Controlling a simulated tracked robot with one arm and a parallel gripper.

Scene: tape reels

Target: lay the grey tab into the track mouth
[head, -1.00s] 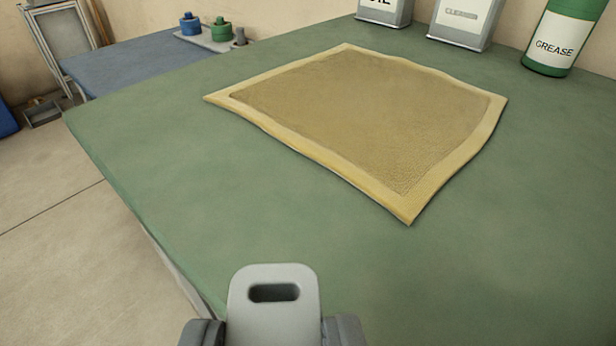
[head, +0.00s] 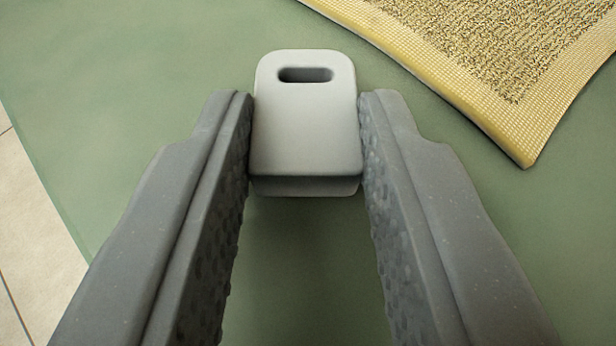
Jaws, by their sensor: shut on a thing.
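The grey tab (head: 305,130) is a light grey block with a rounded far end and a dark slot through it. It sits in the upper middle of the head view, between the tips of my gripper (head: 306,150). Both dark grey, studded fingers press on its sides, so my gripper is shut on it. The slotted end points away from me. The green table top lies beneath; I cannot tell how far the tab is above it. No track mouth shows in the head view.
A tan mat (head: 480,70) with a pale yellow woven border lies on the green table top (head: 150,60) at upper right. The table's left edge shows, with tiled floor (head: 35,240) beyond. The table left of the tab is clear.

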